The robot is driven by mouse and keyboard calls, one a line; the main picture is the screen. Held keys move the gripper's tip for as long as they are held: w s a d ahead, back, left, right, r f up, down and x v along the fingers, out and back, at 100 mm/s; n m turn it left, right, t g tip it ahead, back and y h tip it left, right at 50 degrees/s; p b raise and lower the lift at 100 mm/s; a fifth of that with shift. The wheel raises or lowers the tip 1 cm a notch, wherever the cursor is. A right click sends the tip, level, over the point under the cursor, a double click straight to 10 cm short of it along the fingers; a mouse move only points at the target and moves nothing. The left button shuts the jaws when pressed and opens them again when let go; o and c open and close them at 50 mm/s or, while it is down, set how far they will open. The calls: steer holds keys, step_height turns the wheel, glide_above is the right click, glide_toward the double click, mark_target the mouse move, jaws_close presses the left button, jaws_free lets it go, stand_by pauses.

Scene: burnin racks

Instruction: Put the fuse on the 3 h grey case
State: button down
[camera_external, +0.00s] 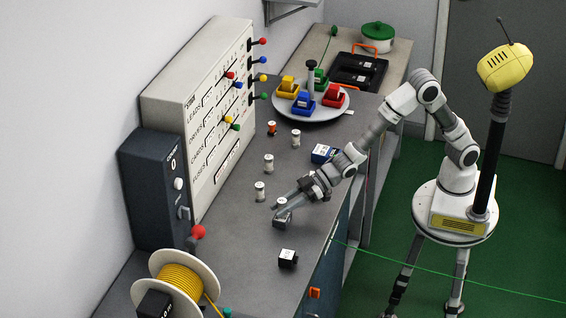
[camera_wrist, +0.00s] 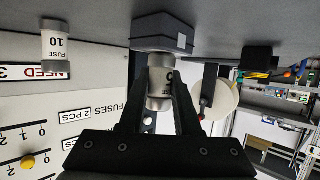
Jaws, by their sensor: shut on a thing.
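My gripper (camera_external: 279,206) is shut on a light grey fuse (camera_wrist: 160,92), which sits between the two fingers in the wrist view, where the scene hangs upside down. The fuse is upright, with a dark mark on its side. A grey case (camera_external: 282,223) is directly under the fuse on the bench; it also shows in the wrist view (camera_wrist: 160,28). The fuse's end meets or nearly meets the case's top; I cannot tell whether they touch. The case has a small pale label that I cannot read.
A black case (camera_external: 288,259) stands nearer the bench front, and a blue case (camera_external: 324,153) farther back. Other fuses (camera_external: 260,191) stand in a row left of my arm. A wire spool (camera_external: 184,281) is at front left, a panel (camera_external: 205,110) behind, a plate of coloured blocks (camera_external: 310,113) farther back.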

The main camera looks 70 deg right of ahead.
steer(key=c, duration=0.6)
jaws_free()
steer(key=shift+r+p, duration=0.15)
steer(key=shift+p, duration=0.2)
steer(key=v, duration=1.2)
steer(key=shift+p, duration=0.35)
